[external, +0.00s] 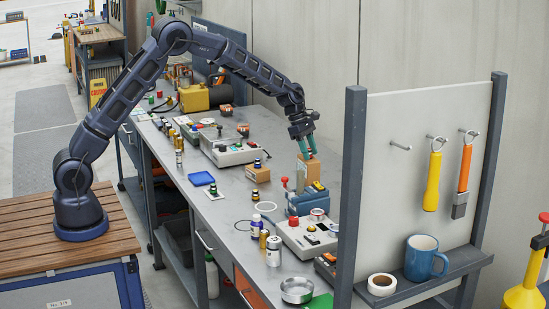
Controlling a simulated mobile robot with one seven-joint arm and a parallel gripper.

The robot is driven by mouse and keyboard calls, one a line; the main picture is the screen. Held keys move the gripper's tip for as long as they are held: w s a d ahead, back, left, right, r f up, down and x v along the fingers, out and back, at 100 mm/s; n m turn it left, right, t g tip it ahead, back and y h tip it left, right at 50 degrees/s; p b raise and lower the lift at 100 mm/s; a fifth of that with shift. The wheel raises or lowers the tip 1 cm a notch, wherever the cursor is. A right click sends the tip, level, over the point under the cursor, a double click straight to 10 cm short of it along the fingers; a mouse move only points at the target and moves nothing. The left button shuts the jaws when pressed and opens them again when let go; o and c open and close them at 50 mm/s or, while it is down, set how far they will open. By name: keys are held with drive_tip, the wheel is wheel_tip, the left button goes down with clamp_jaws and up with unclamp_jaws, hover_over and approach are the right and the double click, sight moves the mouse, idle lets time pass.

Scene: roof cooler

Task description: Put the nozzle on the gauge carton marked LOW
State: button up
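My gripper (308,155), with teal fingers pointing down, is over the far right part of the bench, just above or at the top of a brown carton (309,173). I cannot tell whether its fingers hold anything. Another brown carton (257,174) stands to the left, with a small dark and blue piece (257,163) on it. Smaller brown cartons with pieces on top stand further back, one (226,111) near the wall and one (243,130) nearer. No LOW mark is readable, and I cannot pick out the nozzle for certain.
A blue-grey device (306,203) with a red knob stands right in front of the carton under my gripper. Control boxes (307,238), bottles (273,252) and a metal dish (297,290) crowd the near end. A panel (420,170) rises at right. Bench around (225,215) is fairly clear.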

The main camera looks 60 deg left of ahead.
drive_tip(key=shift+r, duration=0.1)
drive_tip(key=v, duration=1.2)
drive_tip(key=s+r+m+y, duration=0.1)
drive_tip(key=s+r+m, duration=0.6)
drive_tip(key=s, duration=0.6)
drive_tip(key=s+r+m, duration=0.4)
drive_tip(key=s+r, duration=0.4)
drive_tip(key=s, duration=0.6)
drive_tip(key=s+a+f+m+t+y, duration=0.1)
drive_tip(key=s+m, duration=0.6)
drive_tip(key=s, duration=0.8)
drive_tip(key=s+f+m+t+y, duration=0.1)
drive_tip(key=s+f+m, duration=0.2)
drive_tip(key=s, duration=1.2)
drive_tip(key=m, duration=0.3)
drive_tip(key=shift+s+a+m+y, duration=0.2)
drive_tip(key=shift+a+m+y, duration=0.15)
drive_tip(key=shift+m+y, duration=0.05)
